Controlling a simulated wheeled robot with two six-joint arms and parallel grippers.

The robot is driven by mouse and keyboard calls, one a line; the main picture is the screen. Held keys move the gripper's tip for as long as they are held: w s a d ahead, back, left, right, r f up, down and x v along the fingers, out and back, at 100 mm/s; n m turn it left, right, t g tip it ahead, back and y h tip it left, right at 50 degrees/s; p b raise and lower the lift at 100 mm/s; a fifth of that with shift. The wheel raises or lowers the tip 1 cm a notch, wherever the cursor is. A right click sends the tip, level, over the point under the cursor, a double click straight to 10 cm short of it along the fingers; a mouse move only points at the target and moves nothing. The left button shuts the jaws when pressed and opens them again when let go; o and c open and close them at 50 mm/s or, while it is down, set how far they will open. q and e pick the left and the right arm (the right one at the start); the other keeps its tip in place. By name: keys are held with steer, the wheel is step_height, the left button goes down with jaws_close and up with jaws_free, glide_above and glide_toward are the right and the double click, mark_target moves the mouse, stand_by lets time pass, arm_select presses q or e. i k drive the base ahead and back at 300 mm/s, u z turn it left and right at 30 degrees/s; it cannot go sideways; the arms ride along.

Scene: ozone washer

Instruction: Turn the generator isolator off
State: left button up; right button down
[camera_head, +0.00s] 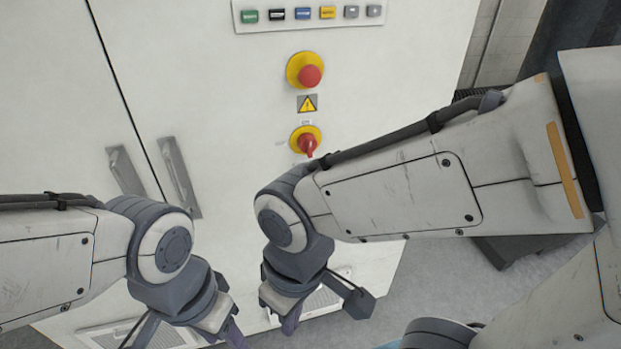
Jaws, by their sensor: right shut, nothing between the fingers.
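The generator isolator (306,142) is a red rotary handle on a round yellow plate, on the white cabinet front. Its handle points roughly downward, and small labels beside it are too small to read. My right gripper (290,326) hangs well below the isolator, in front of the lower cabinet, apart from the isolator; it is shut and empty. My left gripper (232,338) is at the bottom edge, left of the right one. Its fingers are partly cut off, so its opening cannot be told.
A red emergency button (311,75) on a yellow base sits above the isolator, with a yellow warning label (307,104) between them. A panel of coloured buttons (308,16) is at the top. Two door handles (181,178) stand out at left. Grey floor (440,283) is at right.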

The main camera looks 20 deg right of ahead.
mark_target(308, 142)
steer(key=k, duration=1.3)
steer(key=u, duration=0.55)
steer(key=i, duration=1.1)
steer(key=z, duration=0.6)
